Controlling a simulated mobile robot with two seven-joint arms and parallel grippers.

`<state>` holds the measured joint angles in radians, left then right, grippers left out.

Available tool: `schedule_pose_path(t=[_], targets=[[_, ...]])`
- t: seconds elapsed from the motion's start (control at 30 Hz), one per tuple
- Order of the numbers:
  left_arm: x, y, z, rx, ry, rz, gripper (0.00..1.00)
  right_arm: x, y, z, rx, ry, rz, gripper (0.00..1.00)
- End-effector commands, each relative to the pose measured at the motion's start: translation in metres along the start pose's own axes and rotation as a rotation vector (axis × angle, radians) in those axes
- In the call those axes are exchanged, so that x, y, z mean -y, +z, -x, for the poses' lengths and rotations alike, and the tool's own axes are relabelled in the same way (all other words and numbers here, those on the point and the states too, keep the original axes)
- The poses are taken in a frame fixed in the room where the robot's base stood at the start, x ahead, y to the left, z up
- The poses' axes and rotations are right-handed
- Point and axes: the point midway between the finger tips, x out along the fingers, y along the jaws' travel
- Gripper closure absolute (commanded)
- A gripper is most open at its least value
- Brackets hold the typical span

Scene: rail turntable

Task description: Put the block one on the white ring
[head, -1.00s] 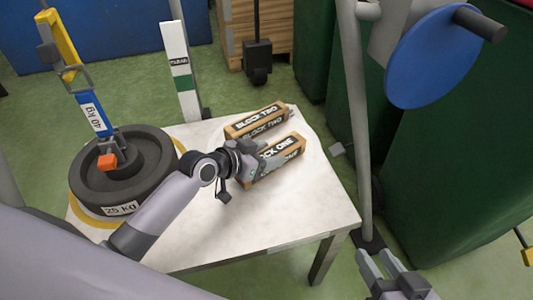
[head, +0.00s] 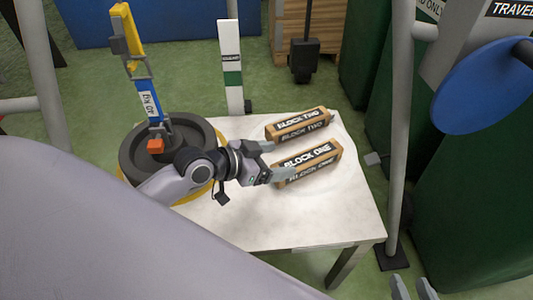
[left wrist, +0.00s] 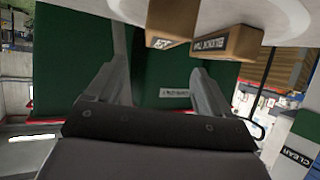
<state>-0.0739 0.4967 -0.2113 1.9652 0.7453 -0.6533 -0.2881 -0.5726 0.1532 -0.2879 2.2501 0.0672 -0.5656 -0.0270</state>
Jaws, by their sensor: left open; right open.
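Block one (head: 308,163), a brown bar with a black and white label, lies on the white table (head: 240,228). Block two (head: 297,124) lies behind it, apart and roughly parallel. My left gripper (head: 278,160) is open and empty at the left end of block one, its near fingertip close to that end; contact cannot be told. In the left wrist view, block one (left wrist: 172,18) and block two (left wrist: 228,43) show at the top, beyond the open fingers. My right gripper (head: 413,288) is open and empty at the bottom edge, off the table.
A grey post (head: 398,130) and blue disc (head: 485,88) stand right. The table front is clear.

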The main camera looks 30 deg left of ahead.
Motion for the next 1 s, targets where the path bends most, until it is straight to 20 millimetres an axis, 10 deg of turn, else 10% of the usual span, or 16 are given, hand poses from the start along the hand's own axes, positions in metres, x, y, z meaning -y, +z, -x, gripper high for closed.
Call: schedule_pose_path(t=[0.27,0.7,1.0], targets=[[-0.003,0.002,0.023,0.002,0.0,0.003,0.19,-0.004,-0.001,0.004,0.007,0.019,0.025,0.57],[-0.109,0.054,0.049,0.025,-0.117,0.109,0.19,-0.004,-0.001,0.004,0.007,0.02,0.027,0.57],[-0.123,0.056,0.061,0.026,-0.173,0.126,0.19,-0.004,-0.001,0.004,0.008,0.02,0.026,0.57]])
